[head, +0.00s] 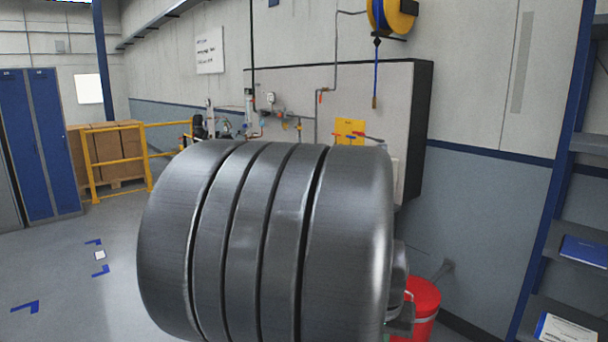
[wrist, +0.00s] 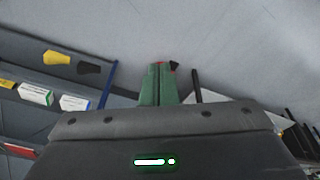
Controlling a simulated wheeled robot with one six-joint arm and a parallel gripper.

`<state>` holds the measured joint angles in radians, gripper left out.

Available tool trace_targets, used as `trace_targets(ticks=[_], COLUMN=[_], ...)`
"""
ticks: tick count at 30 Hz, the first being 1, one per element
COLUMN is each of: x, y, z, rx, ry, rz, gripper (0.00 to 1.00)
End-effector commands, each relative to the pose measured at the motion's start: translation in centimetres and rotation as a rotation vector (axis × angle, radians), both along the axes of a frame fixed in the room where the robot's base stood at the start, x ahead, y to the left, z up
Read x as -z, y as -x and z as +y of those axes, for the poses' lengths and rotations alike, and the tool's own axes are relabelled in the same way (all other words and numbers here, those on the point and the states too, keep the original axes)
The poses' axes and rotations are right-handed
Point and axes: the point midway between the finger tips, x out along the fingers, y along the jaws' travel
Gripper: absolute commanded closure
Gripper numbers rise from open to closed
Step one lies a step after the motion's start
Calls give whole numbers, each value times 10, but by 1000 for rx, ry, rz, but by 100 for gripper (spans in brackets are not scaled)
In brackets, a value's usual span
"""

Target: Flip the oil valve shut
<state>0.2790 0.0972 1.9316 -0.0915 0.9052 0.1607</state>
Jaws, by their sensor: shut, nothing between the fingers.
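In the head view, a wall panel (head: 400,110) carries pipes and several small fittings. A yellow plate (head: 350,126) on it has a small dark and red lever-like part (head: 373,138) by its right lower edge. I cannot tell which fitting is the oil valve, or how its handle stands. My gripper (wrist: 158,68) shows in the wrist view as two green fingers shut together, with nothing between them. My gripper is not visible in the head view.
A large grey ribbed cylinder close to the camera hides the panel's lower part. A red bucket (head: 422,300) stands below the panel. Shelves (head: 590,145) stand at the right, and a hose reel (head: 393,14) hangs above.

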Motion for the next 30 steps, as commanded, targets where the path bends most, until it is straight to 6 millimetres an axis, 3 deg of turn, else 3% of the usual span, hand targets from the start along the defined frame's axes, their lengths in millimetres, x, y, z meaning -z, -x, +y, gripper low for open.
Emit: trace_targets(ticks=[1,3,6,9,12,17,30], x=[-4,-12,-20,-25,-28,-30,-30], y=[-23,-48,-74,-90,-97,-101,-102], z=[-29,-66,-117,-159,-189,-209,-209], rx=[79,177,299,393,456,498,497], ry=[3,8,17,24,30,34,35], rz=[-16,-40,-71,-97,-114,-126,-127], gripper=[100,100,100,100,100,100,100])
